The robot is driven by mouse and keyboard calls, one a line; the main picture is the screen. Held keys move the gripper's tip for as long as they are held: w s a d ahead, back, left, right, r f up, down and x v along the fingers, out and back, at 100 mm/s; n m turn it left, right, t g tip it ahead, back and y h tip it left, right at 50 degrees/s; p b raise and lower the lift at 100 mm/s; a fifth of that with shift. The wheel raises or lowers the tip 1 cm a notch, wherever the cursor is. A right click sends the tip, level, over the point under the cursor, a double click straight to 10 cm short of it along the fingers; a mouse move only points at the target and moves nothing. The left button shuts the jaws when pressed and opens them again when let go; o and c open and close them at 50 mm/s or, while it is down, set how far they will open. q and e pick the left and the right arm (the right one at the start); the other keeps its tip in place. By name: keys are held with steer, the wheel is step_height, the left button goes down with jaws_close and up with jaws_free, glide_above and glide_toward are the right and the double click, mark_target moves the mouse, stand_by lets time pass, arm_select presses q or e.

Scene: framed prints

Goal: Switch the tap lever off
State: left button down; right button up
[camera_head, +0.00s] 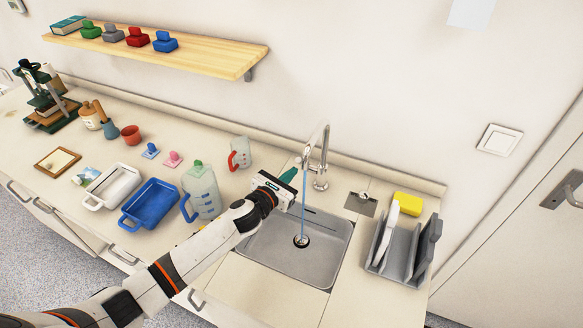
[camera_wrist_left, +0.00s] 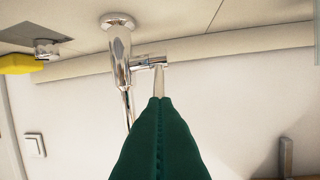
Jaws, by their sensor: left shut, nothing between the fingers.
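The chrome tap (camera_head: 321,170) stands behind the sink (camera_head: 270,250), and a blue stream of water (camera_head: 304,205) runs from its spout to the drain. In the left wrist view, the tap (camera_wrist_left: 118,50) has a short side stub with a thin pale lever (camera_wrist_left: 160,84). My left gripper (camera_head: 290,174) is just left of the tap, above the sink's back left corner. Its green fingers (camera_wrist_left: 160,101) are shut and empty. The fingertips overlap the lever's end in the wrist view; I cannot tell whether they touch. My right gripper is not in view.
A grey dish rack (camera_head: 403,250) and yellow sponge (camera_head: 408,203) stand right of the sink. A clear jug (camera_head: 201,190), a red-handled jug (camera_head: 240,153) and a blue tray (camera_head: 152,204) stand left. A wooden shelf (camera_head: 200,54) hangs above.

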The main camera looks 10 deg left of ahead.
arm_select(q)
steer(key=shift+w+d+r, duration=0.15)
steer(key=shift+w+r, duration=0.1)
steer(key=shift+w, duration=0.05)
steer(key=shift+r, duration=0.15)
